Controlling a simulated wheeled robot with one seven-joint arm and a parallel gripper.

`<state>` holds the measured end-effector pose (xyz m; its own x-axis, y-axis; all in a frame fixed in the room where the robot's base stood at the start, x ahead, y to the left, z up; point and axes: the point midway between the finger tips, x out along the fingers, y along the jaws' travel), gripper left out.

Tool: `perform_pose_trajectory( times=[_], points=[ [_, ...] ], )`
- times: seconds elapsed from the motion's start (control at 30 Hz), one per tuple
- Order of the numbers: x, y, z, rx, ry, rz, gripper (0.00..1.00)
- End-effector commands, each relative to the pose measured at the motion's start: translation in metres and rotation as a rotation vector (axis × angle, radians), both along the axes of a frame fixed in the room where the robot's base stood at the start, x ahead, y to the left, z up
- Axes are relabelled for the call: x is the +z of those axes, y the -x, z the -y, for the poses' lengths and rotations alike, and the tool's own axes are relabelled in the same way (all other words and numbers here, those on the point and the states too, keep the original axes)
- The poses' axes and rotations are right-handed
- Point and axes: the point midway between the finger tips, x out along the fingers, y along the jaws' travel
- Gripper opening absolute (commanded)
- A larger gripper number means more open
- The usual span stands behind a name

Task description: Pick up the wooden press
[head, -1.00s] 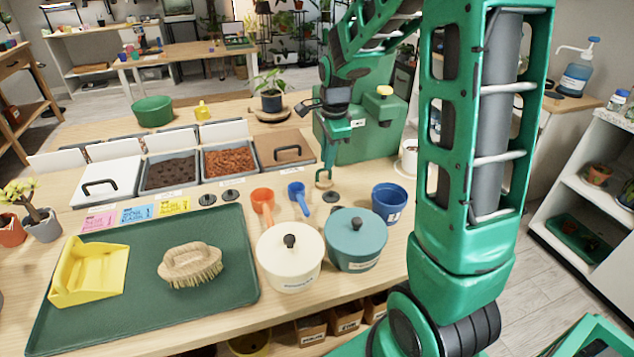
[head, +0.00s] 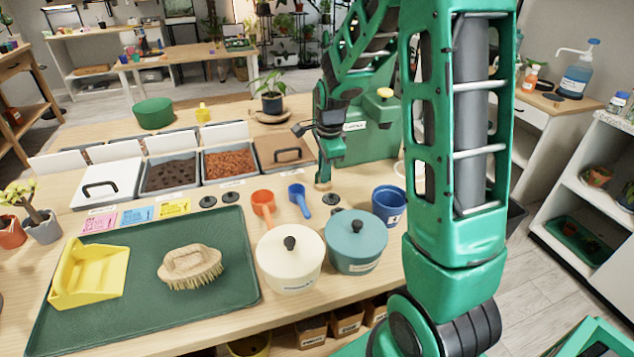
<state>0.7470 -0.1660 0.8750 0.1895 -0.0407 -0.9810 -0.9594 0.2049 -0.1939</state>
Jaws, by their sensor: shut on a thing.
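Only a small pale wooden part of the press shows at the fingertips. The fingers and wrist hide the rest of it, and I cannot tell whether it touches the table.
A blue scoop (head: 299,200), an orange scoop (head: 263,205), a blue cup (head: 388,204) and dark discs (head: 331,198) lie close by. Cream (head: 290,262) and teal (head: 355,243) lidded pots stand in front. Soil bins (head: 228,163) are at left, a green box (head: 370,140) behind.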

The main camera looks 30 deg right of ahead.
Motion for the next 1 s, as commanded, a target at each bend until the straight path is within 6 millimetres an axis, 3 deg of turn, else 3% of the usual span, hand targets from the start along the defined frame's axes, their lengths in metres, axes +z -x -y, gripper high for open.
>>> perform_pose_trajectory(
  times=[0.27,0.5,0.8,1.0],
  points=[
    [0.008,0.0,0.0,0.0,0.0,0.001,0.0],
    [0.046,0.001,-0.001,0.001,0.0,0.005,0.0],
    [0.081,0.053,-0.039,0.003,0.0,0.004,0.0],
    [0.098,0.078,-0.057,0.003,0.0,0.003,0.0]
  ],
)
